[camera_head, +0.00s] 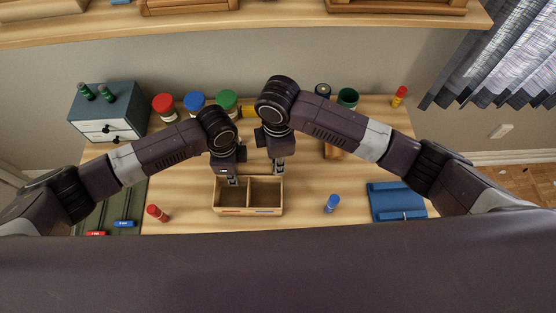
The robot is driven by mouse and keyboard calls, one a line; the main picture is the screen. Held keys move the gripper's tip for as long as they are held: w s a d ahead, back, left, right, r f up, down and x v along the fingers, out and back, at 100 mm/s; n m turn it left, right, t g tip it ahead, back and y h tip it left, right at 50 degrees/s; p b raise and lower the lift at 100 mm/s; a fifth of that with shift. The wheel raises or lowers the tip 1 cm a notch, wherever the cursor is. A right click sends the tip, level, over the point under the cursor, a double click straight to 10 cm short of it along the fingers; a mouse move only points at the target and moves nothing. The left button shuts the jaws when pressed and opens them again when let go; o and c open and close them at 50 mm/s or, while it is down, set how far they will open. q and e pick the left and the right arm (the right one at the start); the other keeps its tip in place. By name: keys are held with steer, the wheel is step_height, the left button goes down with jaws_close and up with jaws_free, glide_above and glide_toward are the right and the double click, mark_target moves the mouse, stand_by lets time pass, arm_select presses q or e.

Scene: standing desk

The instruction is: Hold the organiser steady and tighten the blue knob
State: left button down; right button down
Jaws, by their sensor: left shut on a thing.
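The wooden organiser (249,212), an open box with two compartments, sits on the desk in front of me. My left gripper (232,180) points down at its back left wall and is shut on it. My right gripper (278,168) points down at the organiser's back right corner; its fingers are too small to tell whether they are open, shut or touching. I cannot make out a blue knob on the organiser; the grippers cover part of its back edge. A small blue-topped piece (332,203) stands on the desk to the right, apart from both grippers.
Jars with red (164,104), blue (195,101) and green (227,99) lids stand behind. A drawer unit (105,113) is at the back left. The desk just right of the organiser is clear.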

steer(key=shift+m, duration=0.7)
steer(key=c, duration=1.8)
jaws_free()
step_height(320, 180, up, 12)
